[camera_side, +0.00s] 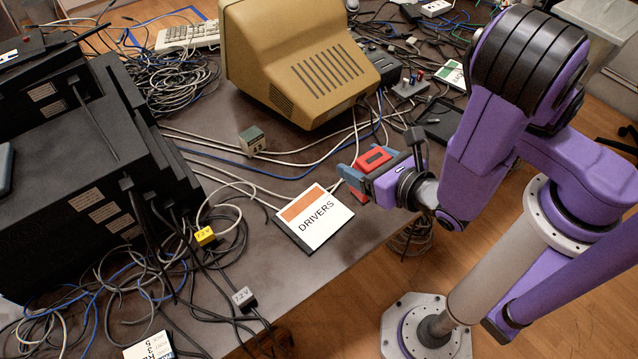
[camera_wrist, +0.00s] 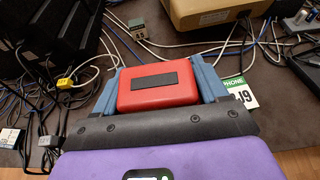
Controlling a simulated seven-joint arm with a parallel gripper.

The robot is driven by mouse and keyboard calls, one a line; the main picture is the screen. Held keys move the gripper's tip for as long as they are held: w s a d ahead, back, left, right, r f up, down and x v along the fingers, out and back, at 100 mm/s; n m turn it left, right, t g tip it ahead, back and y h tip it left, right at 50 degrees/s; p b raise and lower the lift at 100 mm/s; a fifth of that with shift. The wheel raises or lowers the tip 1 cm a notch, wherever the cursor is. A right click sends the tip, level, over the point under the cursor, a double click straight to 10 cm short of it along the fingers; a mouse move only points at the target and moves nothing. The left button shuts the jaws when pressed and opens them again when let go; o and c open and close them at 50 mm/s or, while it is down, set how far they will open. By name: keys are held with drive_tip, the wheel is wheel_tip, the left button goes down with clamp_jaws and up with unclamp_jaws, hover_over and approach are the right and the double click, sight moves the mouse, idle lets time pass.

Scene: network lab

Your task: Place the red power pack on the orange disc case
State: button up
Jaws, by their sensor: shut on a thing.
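The red power pack (camera_wrist: 157,84) has a dark label strip on its face and sits between the two blue-grey fingers of my gripper (camera_wrist: 158,78) in the wrist view. My gripper (camera_side: 362,172) is shut on it in the side view, where the red power pack (camera_side: 374,159) is held above the table near its front edge. The disc case (camera_side: 314,218) lies flat on the table, white with an orange band and the word DRIVERS. It is to the left of and below my gripper in the side view. In the wrist view I cannot make out the orange band.
A beige monitor (camera_side: 300,60) stands behind. Black equipment boxes (camera_side: 80,170) fill the left. A small green-and-beige block (camera_side: 252,140) and a yellow-ended plug (camera_side: 205,236) lie among loose cables.

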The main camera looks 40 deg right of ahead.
drive_tip(key=shift+w+a+f, duration=0.8)
drive_tip(key=shift+w+f, duration=0.45)
drive_tip(key=shift+f, duration=0.55)
drive_tip(key=shift+w+a+f, duration=0.8)
drive_tip(key=shift+w+f, duration=0.5)
drive_tip(key=shift+f, duration=0.5)
drive_tip(key=shift+w+a+f, duration=0.8)
drive_tip(key=shift+w+f, duration=0.45)
drive_tip(key=shift+f, duration=0.55)
drive_tip(key=o, duration=1.4)
drive_tip(key=shift+f, duration=0.1)
drive_tip(key=shift+c, duration=0.2)
